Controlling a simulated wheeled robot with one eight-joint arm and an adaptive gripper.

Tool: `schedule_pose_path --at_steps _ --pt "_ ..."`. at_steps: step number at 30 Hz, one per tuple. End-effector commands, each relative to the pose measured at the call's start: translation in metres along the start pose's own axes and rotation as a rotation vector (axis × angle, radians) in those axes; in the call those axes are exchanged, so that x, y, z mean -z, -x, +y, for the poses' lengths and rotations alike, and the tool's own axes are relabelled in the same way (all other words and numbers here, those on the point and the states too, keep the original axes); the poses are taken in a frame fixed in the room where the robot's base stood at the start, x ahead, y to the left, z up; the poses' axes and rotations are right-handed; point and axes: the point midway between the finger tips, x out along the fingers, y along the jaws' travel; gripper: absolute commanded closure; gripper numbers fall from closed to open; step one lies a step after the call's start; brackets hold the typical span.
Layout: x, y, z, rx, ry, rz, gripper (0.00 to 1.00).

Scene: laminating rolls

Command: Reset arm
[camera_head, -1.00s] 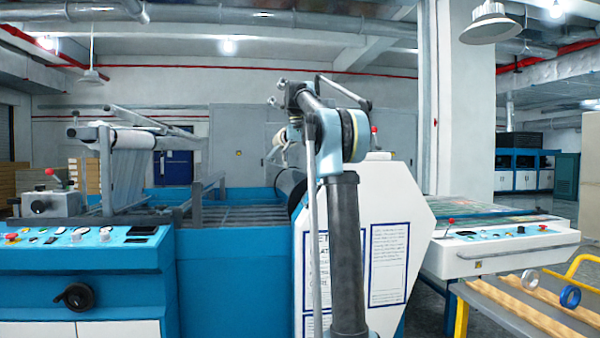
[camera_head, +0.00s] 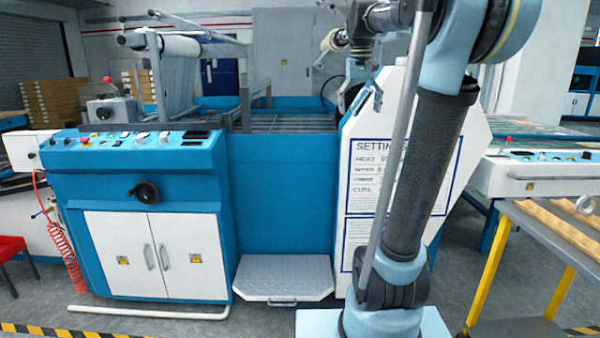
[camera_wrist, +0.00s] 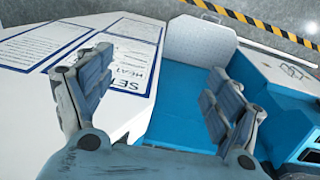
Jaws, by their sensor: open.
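My gripper (camera_wrist: 160,66) is open in the wrist view, with its two fingers wide apart and nothing between them. Below it in that view lie the blue machine side and the white slanted end panel (camera_wrist: 138,30) with printed settings sheets. In the head view my arm stands upright at right of centre, in front of the white settings panel (camera_head: 358,215). The arm bends over at the top, and its far end is partly hidden by my own links.
A blue control cabinet (camera_head: 140,195) with a black handwheel stands at left. A metal step (camera_head: 283,277) sits on the floor at centre.

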Motion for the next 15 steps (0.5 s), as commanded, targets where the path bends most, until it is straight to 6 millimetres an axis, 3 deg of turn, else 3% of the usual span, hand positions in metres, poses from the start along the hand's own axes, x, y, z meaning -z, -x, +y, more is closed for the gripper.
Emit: schedule_pose_path --at_steps 1,8,15 --pt "-0.016 -0.012 -0.001 0.002 0.000 0.006 0.16" --pt "-0.079 -0.071 -0.005 0.013 0.001 0.032 0.16" --pt "-0.145 -0.141 -0.010 0.024 0.003 0.060 0.16"
